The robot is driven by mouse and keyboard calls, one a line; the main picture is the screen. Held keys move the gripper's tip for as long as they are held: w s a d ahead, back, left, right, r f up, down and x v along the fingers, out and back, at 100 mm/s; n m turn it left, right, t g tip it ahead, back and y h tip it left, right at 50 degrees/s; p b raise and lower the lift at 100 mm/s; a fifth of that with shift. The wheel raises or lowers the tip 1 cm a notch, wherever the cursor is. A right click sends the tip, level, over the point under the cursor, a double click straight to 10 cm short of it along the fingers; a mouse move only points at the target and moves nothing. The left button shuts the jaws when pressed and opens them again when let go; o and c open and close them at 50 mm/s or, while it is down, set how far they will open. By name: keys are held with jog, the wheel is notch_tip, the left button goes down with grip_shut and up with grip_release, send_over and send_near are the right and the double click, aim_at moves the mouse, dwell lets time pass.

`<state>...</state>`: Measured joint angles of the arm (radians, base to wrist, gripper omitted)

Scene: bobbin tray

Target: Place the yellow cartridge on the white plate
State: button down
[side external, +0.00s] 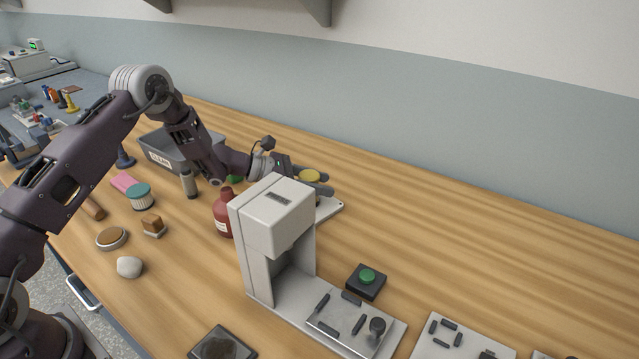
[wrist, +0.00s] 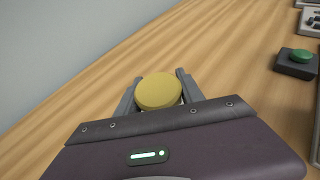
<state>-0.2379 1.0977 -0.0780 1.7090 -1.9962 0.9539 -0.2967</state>
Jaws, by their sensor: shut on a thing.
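The yellow cartridge (side external: 309,175) is a round, flat-topped piece between the fingers of my gripper (side external: 313,181). In the wrist view the yellow cartridge (wrist: 158,93) sits between the two grey fingers of my gripper (wrist: 159,77), which is shut on it. A flat white plate (side external: 329,208) lies on the table below and beside my gripper, largely hidden behind the grey-white stand and my gripper; a small hole shows near its corner. In the side view the cartridge appears above the table near this plate; the exact gap cannot be told.
The grey-white stand (side external: 268,220) rises in front of my gripper. A dark red bottle (side external: 223,213) is left of it, and a grey bin (side external: 160,150) is behind. A green-button box (side external: 366,281) and a pegged panel (side external: 445,342) lie to the right. The back right table is clear.

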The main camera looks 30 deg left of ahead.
jog(key=c, duration=0.7)
grip_release()
jog(key=shift+f, duration=0.1)
jog(key=shift+a, duration=0.1)
jog(key=v, duration=1.2)
